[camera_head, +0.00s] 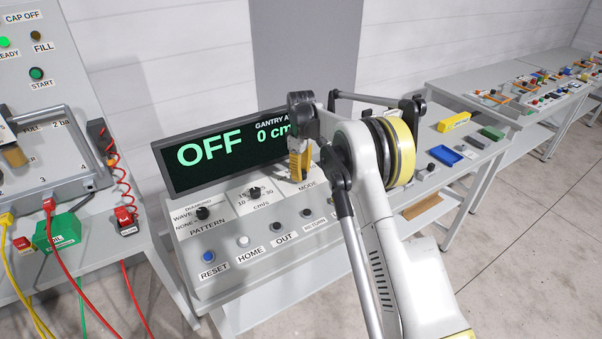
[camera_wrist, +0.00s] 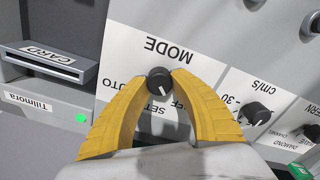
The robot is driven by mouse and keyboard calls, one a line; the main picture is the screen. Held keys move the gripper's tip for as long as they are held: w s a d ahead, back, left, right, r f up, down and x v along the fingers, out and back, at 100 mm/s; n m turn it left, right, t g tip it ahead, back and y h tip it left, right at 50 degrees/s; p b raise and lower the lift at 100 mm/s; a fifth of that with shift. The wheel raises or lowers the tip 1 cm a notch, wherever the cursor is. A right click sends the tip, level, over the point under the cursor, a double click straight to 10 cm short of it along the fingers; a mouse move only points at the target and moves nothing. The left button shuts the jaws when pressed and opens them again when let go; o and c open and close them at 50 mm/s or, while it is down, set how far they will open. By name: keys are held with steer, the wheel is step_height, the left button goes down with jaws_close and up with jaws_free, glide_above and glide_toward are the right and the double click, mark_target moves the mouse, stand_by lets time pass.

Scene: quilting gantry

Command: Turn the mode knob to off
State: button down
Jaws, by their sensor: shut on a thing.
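The mode knob (camera_wrist: 159,78) is a small dark round knob on a white panel marked MODE, with AUTO, SET and a partly covered OFF label. My gripper (camera_wrist: 161,80) has its two yellow fingers shut on the knob, one on each side. The knob's white pointer mark faces down in the wrist view, slightly to the right, towards the OFF side. In the head view my gripper (camera_head: 299,165) reaches down to the console's MODE area and hides the knob. The display (camera_head: 230,150) reads OFF in large green letters and 0 cm beside it.
The pattern knob (camera_head: 202,213) and the cm/s knob (camera_head: 254,193) lie left of my gripper in the head view. A row of push buttons, including blue RESET (camera_head: 208,257), runs along the console front. A card slot (camera_wrist: 45,62) is close by in the wrist view.

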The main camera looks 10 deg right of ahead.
stand_by(0.3)
steer(key=c, duration=1.1)
jaws_free()
steer(key=shift+r, duration=0.1)
step_height(320, 180, up, 12)
steer(key=shift+f, duration=0.1)
